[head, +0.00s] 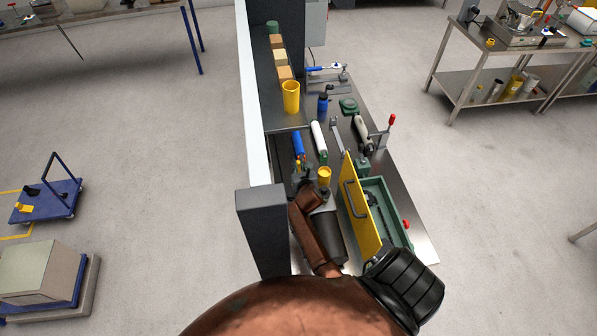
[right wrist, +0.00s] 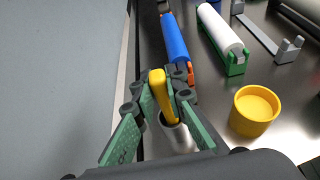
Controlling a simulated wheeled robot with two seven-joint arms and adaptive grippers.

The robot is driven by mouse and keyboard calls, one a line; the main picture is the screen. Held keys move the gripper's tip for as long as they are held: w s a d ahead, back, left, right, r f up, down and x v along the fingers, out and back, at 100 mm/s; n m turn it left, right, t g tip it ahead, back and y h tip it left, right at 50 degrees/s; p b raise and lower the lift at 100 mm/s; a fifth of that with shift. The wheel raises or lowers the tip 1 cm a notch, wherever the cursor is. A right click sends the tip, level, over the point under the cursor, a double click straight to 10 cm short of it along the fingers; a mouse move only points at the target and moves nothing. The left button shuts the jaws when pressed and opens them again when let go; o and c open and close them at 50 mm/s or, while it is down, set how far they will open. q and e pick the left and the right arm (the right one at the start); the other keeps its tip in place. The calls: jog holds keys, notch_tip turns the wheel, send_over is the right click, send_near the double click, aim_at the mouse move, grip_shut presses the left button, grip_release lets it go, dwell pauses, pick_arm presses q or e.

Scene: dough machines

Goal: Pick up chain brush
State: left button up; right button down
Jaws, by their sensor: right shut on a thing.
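The chain brush shows as a yellow handle (right wrist: 157,88) in the right wrist view. It stands roughly upright, with its lower end at the mouth of a metal cup (right wrist: 177,136); how deep it reaches is hidden. My right gripper (right wrist: 160,92) is shut on the handle, with its green-padded fingers on both sides. In the head view the right gripper (head: 302,168) is over the near left part of the workbench, and the brush is mostly covered there. My left gripper is not in view.
A yellow cup (right wrist: 256,108) stands right of the gripper. A blue roller-like object (right wrist: 175,40) and a white roll (right wrist: 220,30) lie beyond. A raised yellow panel (head: 361,212) and green tray (head: 400,232) are to the right. A grey wall (head: 262,222) borders the left.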

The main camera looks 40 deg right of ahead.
jog(key=shift+r, duration=0.15)
jog(key=shift+r, duration=0.6)
notch_tip(320, 180, up, 11)
jog(key=s+a, duration=0.4)
jog(key=s, duration=0.4)
jog(key=s+a+b, duration=0.1)
jog(key=s+a, duration=0.3)
jog(key=s, duration=0.3)
jog(key=shift+s+a+f+b, duration=0.2)
jog(key=shift+s+a+b, duration=0.1)
jog(key=shift+s+a, duration=0.05)
